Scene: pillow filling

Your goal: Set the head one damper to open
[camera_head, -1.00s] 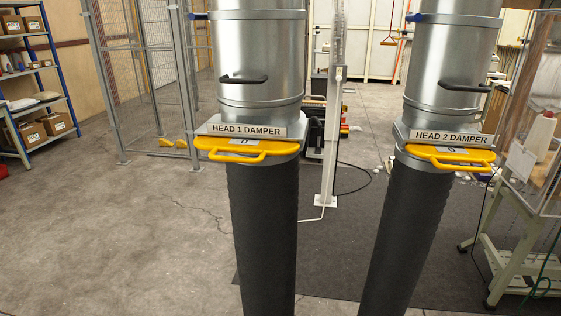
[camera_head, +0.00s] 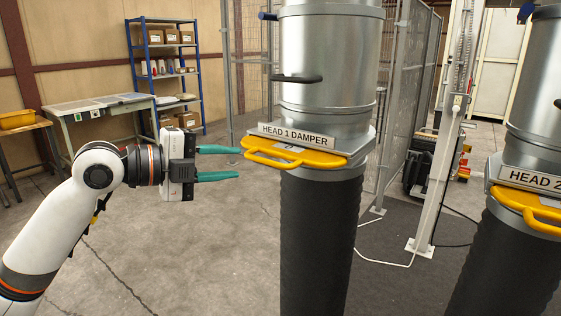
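The head one damper is a yellow slide plate with a loop handle (camera_head: 290,152), under a label reading HEAD 1 DAMPER (camera_head: 297,136). It sits between a steel duct (camera_head: 328,75) above and a black ribbed hose (camera_head: 318,245) below. The plate lies close in under the duct's collar, its handle sticking out toward the front left. My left gripper (camera_head: 238,163) is open and empty. Its two green fingers point right, one above the other, with their tips just left of the yellow handle. I cannot tell whether they touch it. My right gripper is not in view.
A second duct with a yellow HEAD 2 damper handle (camera_head: 532,207) stands at the right. A grey post (camera_head: 445,150) and mesh fence stand behind. A blue shelf (camera_head: 165,75) and a workbench (camera_head: 97,110) are at the back left. The floor at the left front is clear.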

